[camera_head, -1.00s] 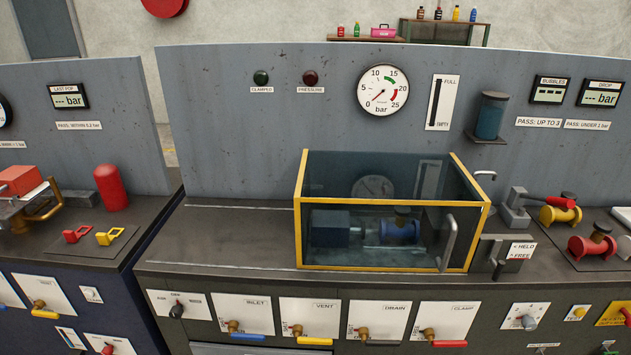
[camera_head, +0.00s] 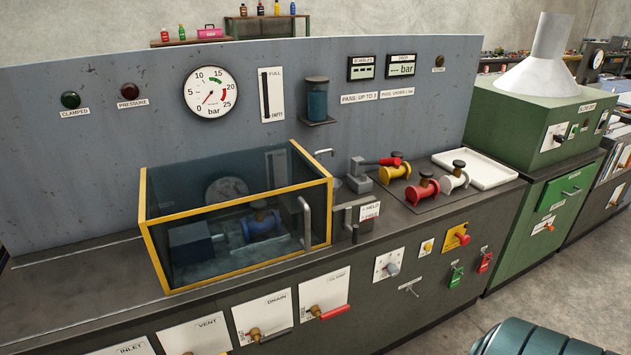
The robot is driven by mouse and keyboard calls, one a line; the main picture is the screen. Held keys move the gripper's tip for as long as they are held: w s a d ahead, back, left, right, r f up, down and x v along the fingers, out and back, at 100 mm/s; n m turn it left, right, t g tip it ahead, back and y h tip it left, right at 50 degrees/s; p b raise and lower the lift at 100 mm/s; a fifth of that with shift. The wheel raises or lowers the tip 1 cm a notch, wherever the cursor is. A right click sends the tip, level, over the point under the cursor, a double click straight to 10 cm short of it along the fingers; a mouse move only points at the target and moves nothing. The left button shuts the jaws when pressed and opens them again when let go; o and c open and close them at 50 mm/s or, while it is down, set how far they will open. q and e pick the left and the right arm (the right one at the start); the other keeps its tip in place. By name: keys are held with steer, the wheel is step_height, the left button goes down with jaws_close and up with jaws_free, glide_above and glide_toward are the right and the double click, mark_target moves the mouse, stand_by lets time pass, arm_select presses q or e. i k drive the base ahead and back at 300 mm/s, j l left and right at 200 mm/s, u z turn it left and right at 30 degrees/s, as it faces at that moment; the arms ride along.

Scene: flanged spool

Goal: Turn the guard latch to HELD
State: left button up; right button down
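The guard latch (camera_head: 349,222) is a small grey and dark fitting on the bench's front edge, just right of the guard. Beside it is a small plate (camera_head: 369,211) marked HELD above and FREE below. The latch is too small to tell which word it points to. The guard (camera_head: 236,273) is a clear box with a yellow frame and a grey handle (camera_head: 306,222). It appears down over a blue flanged spool (camera_head: 262,224) and a blue-grey block. Neither of my grippers is in view.
Valve handles, including the red one (camera_head: 334,312), stick out from the bench front. A green cabinet (camera_head: 528,125) stands at the right.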

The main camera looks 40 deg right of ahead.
mark_target(354, 231)
steer(key=z, duration=1.55)
